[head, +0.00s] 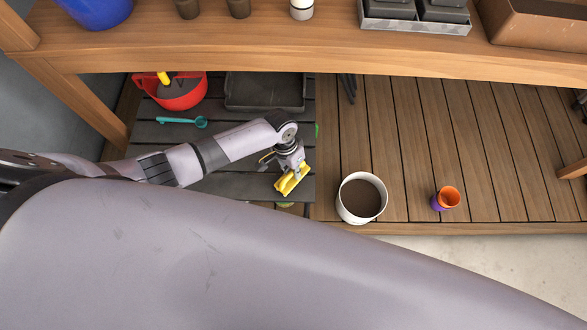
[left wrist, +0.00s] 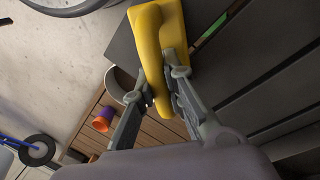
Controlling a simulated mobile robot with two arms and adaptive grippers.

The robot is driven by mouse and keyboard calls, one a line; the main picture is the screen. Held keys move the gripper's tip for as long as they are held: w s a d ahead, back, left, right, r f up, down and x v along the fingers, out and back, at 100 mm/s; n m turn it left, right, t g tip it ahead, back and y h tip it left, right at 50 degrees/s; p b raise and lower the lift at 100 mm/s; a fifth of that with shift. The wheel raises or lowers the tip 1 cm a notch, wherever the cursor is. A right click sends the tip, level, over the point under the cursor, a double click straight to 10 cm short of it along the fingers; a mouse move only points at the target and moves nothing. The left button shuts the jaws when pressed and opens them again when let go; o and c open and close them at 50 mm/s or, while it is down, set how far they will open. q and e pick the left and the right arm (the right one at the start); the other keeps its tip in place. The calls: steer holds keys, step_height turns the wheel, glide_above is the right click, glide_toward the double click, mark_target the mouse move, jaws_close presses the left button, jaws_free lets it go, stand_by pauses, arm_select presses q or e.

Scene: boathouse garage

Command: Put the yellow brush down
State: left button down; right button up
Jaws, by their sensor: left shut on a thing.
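The yellow brush (head: 291,180) is in my left gripper (head: 285,170), over the front right part of the dark slatted board on the lower shelf. In the left wrist view the brush (left wrist: 160,50) shows large, with the two fingers of the left gripper (left wrist: 160,95) closed on its curved handle. I cannot tell whether the brush touches the slats below it. My right gripper is in neither view.
A white pot (head: 345,210) with brown contents stands right of the brush, with an orange and purple cup (head: 447,198) farther right. A red bucket (head: 180,100), teal scoop (head: 183,121) and dark tray (head: 264,92) lie behind. The upper shelf (head: 300,55) overhangs the back.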

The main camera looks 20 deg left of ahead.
arm_select(q)
steer(key=shift+f, duration=0.25)
steer(key=c, duration=1.6)
jaws_free()
steer(key=shift+o, duration=0.2)
steer(key=c, duration=0.4)
step_height(320, 180, up, 14)
steer(key=w+a+p, duration=0.1)
steer(key=a+p, duration=0.1)
steer(key=p, duration=1.2)
steer(key=shift+a+r, duration=0.25)
steer(key=shift+a, duration=0.1)
